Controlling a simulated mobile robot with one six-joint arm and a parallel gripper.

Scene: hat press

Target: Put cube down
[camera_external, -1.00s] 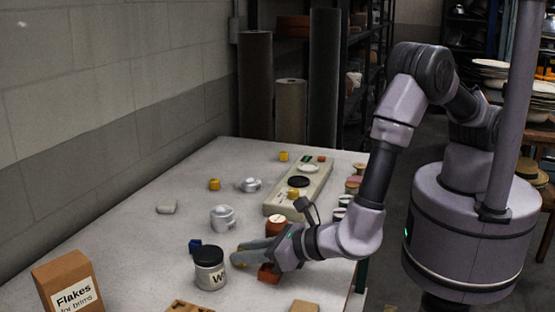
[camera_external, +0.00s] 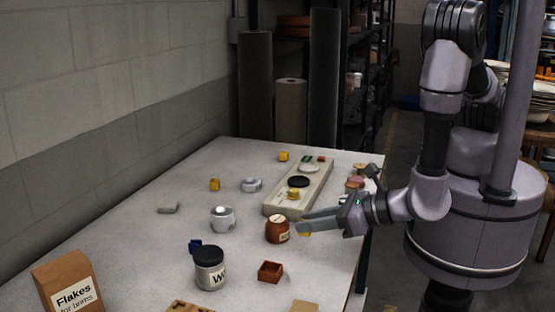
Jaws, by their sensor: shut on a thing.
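My gripper (camera_external: 304,222) is over the right side of the table, just right of the brown-orange jar. It is shut on a yellow cube (camera_external: 304,234), which shows only partly at the fingertips. I cannot tell whether the cube touches the table. Other yellow cubes stand at the back (camera_external: 284,156) and left of the silver pieces (camera_external: 215,184). A yellow piece (camera_external: 293,194) sits on the long beige panel (camera_external: 318,187). A dark blue cube (camera_external: 195,245) lies behind the black-lidded jar.
The brown-orange jar (camera_external: 277,229) stands close to my fingers. A small open reddish box (camera_external: 270,271), a black-lidded jar (camera_external: 209,268) and a Flakes carton (camera_external: 68,285) stand nearer the front. Silver pieces (camera_external: 222,219) stand mid-table. The left of the table (camera_external: 125,232) is mostly clear.

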